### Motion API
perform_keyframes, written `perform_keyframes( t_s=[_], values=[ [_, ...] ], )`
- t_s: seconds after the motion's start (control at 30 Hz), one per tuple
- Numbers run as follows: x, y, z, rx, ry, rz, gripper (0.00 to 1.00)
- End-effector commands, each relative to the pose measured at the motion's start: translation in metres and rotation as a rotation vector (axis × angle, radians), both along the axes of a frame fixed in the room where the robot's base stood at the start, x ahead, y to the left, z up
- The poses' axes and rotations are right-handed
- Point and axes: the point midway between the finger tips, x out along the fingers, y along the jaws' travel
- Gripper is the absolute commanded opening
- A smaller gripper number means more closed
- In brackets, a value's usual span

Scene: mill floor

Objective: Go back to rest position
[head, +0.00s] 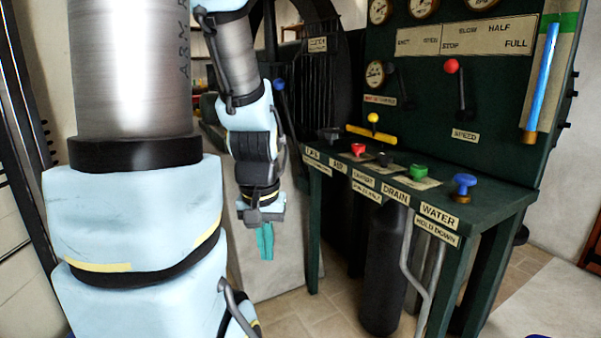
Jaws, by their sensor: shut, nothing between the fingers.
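My gripper (265,243) hangs at the end of my arm, left of the dark green control bench (520,205). Its teal fingers point down and are together, with nothing seen between them. It is apart from the bench and in front of a pale grey block (285,270). My large upper arm links fill the left of the head view and hide what is behind them.
The bench carries a blue knob (464,183), a green one (418,172), a red one (358,149) and a yellow handle (373,130). A red-knobbed lever (452,67) is on the panel. A black cylinder (384,275) stands below. Tiled floor shows underneath.

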Motion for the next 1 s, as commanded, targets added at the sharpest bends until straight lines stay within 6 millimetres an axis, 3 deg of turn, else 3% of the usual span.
perform_keyframes(
  t_s=[0.03, 0.5, 0.7, 1.0],
  values=[
    [0.0, 0.0, 0.022, 0.0, 0.0, -0.001, 0.0],
    [0.001, 0.0, 0.147, 0.001, -0.003, -0.003, 0.0],
    [0.002, 0.0, 0.17, 0.001, -0.003, -0.003, 0.0],
    [0.002, 0.0, 0.169, 0.001, -0.003, -0.003, 0.0]
  ],
)
